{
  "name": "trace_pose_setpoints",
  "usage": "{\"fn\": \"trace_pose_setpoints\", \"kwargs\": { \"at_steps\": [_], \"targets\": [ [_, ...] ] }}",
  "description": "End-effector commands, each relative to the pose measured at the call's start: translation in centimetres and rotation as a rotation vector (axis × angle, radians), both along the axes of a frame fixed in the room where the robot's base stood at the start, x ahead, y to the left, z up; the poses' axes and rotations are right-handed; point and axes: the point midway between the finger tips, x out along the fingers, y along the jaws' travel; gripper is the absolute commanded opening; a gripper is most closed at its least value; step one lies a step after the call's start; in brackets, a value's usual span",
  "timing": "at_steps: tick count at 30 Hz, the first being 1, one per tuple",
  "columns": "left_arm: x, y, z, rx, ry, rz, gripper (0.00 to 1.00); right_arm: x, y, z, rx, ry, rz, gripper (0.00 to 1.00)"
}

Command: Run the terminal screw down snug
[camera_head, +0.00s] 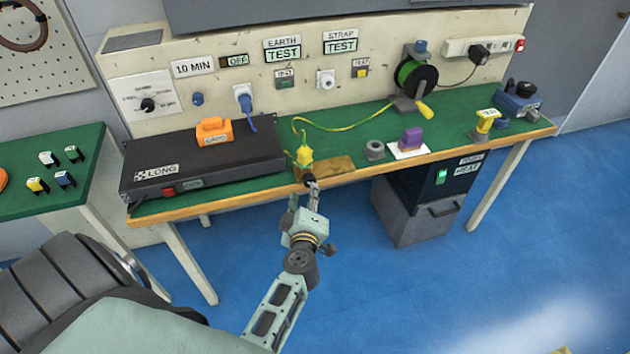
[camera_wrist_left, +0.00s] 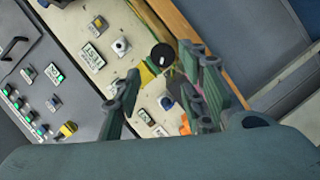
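A yellow piece (camera_head: 304,157) with a yellow-green wire stands at the bench's front edge, beside a flat brown plate (camera_head: 330,168). My left gripper (camera_head: 311,182) is at the front edge, just below the yellow piece. In the left wrist view, the two fingers (camera_wrist_left: 160,68) stand apart. A round black knob (camera_wrist_left: 162,54) shows between and beyond the fingertips, with yellow behind it; I see no clear contact. I cannot make out the screw itself, and the gripper partly covers that spot in the head view. My right gripper is in neither view.
A black box (camera_head: 215,165) with an orange piece (camera_head: 213,130) stands left on the green bench. A grey ring (camera_head: 375,149), a purple block (camera_head: 411,138) and a wire reel (camera_head: 415,77) are to the right. A dark cabinet (camera_head: 415,215) stands under the bench.

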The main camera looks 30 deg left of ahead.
Motion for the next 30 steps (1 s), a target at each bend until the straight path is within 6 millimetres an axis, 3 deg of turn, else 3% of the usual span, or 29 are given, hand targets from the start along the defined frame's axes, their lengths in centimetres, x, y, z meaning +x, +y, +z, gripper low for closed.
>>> {"fn": "trace_pose_setpoints", "kwargs": {
  "at_steps": [7, 13, 25, 30],
  "targets": [
    [3.5, 1.8, -0.8, 0.003, -0.003, -0.003, 0.37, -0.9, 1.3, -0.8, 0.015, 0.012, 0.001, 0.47],
    [5.7, 3.0, -1.3, 0.002, -0.004, -0.005, 0.37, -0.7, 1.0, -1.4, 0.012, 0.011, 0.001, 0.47],
    [6.4, 3.4, -1.4, 0.002, -0.002, -0.005, 0.36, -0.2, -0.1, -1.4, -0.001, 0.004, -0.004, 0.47],
    [6.3, 3.4, -1.4, 0.003, -0.002, -0.006, 0.22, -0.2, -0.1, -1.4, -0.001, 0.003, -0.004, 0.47]
  ]
}}
